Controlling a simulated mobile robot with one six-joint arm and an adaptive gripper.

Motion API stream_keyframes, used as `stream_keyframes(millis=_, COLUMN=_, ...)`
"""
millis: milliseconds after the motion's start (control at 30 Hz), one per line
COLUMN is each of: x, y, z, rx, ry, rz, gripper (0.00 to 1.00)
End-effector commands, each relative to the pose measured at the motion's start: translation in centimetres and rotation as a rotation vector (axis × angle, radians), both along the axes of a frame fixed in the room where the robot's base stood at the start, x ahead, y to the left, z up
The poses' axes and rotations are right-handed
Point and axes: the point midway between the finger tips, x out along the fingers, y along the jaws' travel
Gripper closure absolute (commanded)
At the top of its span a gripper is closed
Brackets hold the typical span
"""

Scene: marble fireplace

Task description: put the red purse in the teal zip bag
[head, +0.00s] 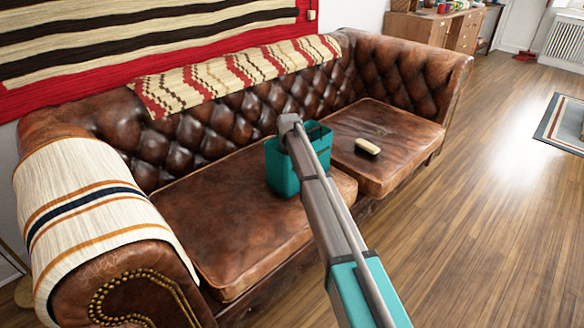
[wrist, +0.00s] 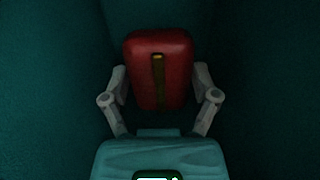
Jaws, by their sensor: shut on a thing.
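The teal zip bag (head: 281,170) stands open at the top on the brown leather sofa, near the gap between the two seat cushions. My arm reaches over its opening, and its far end hides part of the bag. In the wrist view, the bag's dark teal walls (wrist: 45,70) surround my gripper (wrist: 160,90). The gripper is shut on the red purse (wrist: 172,75), with one finger on each side of it. The purse has a dark yellowish strip down its middle. It is inside the bag; whether it touches the bottom I cannot tell. The purse is hidden in the head view.
A small cream-and-dark object (head: 367,147) lies on the right seat cushion (head: 400,130). A striped throw (head: 95,215) covers the left armrest, and a patterned one (head: 235,72) lies along the backrest.

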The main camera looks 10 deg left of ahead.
Motion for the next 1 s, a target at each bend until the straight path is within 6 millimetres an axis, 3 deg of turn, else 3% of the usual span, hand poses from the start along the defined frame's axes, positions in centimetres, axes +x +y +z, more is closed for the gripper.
stream_keyframes(millis=100, x=0.0, y=0.0, z=0.0, rx=0.000, ry=0.000, rz=0.000, gripper=0.80)
stream_keyframes(millis=133, x=0.0, y=0.0, z=0.0, rx=0.000, ry=0.000, rz=0.000, gripper=0.17)
stream_keyframes(millis=233, x=0.0, y=0.0, z=0.0, rx=0.000, ry=0.000, rz=0.000, gripper=0.00)
stream_keyframes(millis=733, x=0.0, y=-0.1, z=0.1, rx=0.000, ry=0.000, rz=-0.001, gripper=0.00)
stream_keyframes(millis=1000, x=0.0, y=-0.1, z=1.3, rx=0.000, ry=0.000, rz=-0.001, gripper=0.00)
